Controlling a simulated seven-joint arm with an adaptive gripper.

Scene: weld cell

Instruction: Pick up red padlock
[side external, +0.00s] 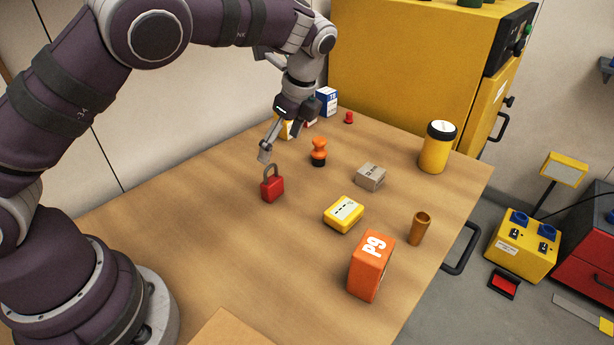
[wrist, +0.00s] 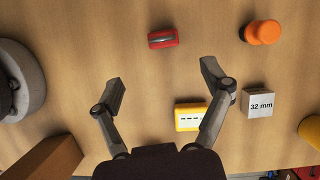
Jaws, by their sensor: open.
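The red padlock (side external: 271,188) stands upright on the wooden table in the side external view, its grey shackle on top. In the wrist view the padlock (wrist: 163,39) is seen from above, beyond the fingertips and between their lines. My gripper (side external: 266,150) is above the table, just above and close to the padlock in the side picture. In the wrist view my gripper (wrist: 162,78) has its two fingers spread wide with nothing between them. The gap between the fingers and the padlock is hard to judge.
Near the padlock stand an orange-and-black knob (side external: 319,152), a grey 32 mm block (side external: 370,176) and a yellow box (side external: 343,214). An orange box (side external: 370,266), a brown cup (side external: 419,228) and a yellow canister (side external: 436,148) stand further right. The table left of the padlock is clear.

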